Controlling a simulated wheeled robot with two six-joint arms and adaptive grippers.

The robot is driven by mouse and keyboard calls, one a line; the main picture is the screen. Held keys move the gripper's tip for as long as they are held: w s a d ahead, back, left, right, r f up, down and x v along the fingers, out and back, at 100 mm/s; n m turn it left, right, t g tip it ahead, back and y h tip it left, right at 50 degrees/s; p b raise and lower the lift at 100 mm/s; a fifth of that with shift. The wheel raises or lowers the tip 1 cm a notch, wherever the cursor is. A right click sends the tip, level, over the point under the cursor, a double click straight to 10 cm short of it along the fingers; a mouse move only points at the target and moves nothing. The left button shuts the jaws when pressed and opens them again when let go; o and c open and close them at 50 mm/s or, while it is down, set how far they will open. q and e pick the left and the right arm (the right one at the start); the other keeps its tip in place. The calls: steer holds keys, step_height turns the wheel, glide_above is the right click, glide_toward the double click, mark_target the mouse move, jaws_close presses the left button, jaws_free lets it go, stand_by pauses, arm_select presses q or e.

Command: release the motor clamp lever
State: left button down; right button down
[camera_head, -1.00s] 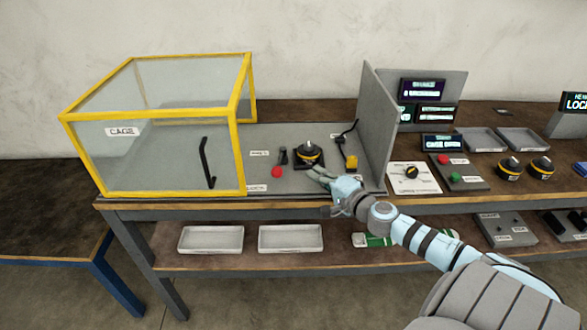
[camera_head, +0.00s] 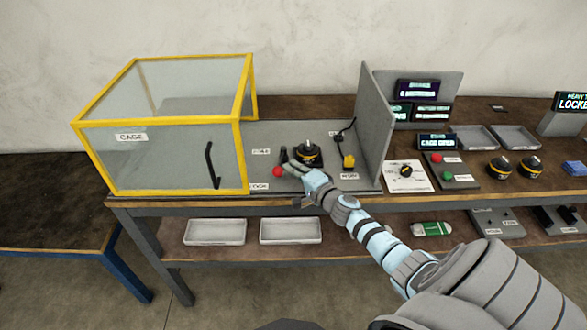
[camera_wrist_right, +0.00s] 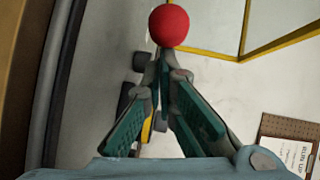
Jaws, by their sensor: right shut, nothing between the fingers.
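The clamp lever has a red ball knob (camera_head: 278,171) and a dark arm, and stands left of the black motor (camera_head: 308,153) with its yellow band. My right gripper (camera_head: 289,168) is shut and empty, just right of the knob. In the right wrist view the red knob (camera_wrist_right: 169,25) is large, just beyond the closed fingertips (camera_wrist_right: 165,66). I cannot tell whether they touch it. The fingers hide part of the lever and the things behind. My left gripper is not in view.
The yellow-framed cage (camera_head: 165,125) with a black handle (camera_head: 211,165) stands to the left. A grey upright panel (camera_head: 373,125) rises right of the motor. A yellow part (camera_head: 348,160) with a black cable sits beside it. Empty trays (camera_head: 215,232) lie on the lower shelf.

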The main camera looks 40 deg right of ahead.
steer(key=shift+a+f+m+h, duration=0.1)
steer(key=shift+a+m+h, duration=0.2)
steer(key=shift+h, duration=0.2)
